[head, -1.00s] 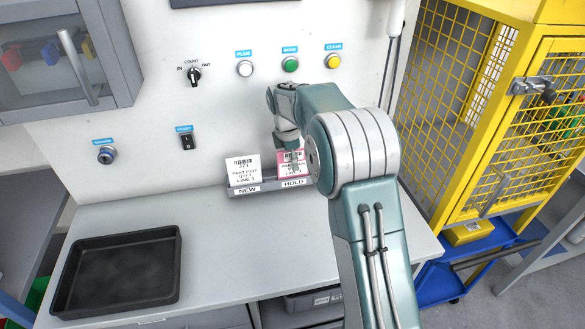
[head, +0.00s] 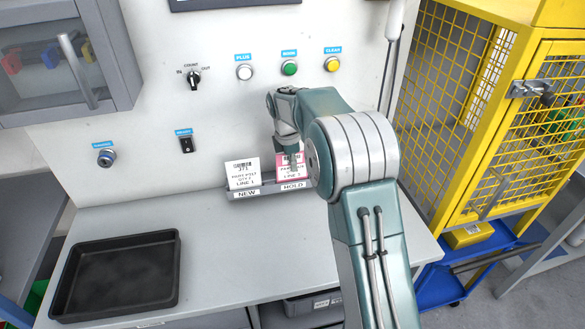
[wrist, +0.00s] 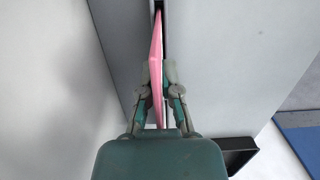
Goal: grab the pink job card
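The pink job card (head: 290,166) stands upright in the right slot of the grey card holder (head: 270,189), above the label HOLD. My gripper (head: 291,160) is at the card from above, partly covering it in the head view. In the wrist view the pink card (wrist: 156,65) shows edge-on between the two fingertips of my gripper (wrist: 157,80). The fingers are close together, with a pad against each face of the card. The card's lower edge is hidden by the holder in the head view.
A white card (head: 243,173) stands in the NEW slot just left. A black tray (head: 118,272) lies on the bench (head: 235,240) at the left. Buttons and switches are on the panel above. A yellow mesh cage (head: 470,120) stands at the right.

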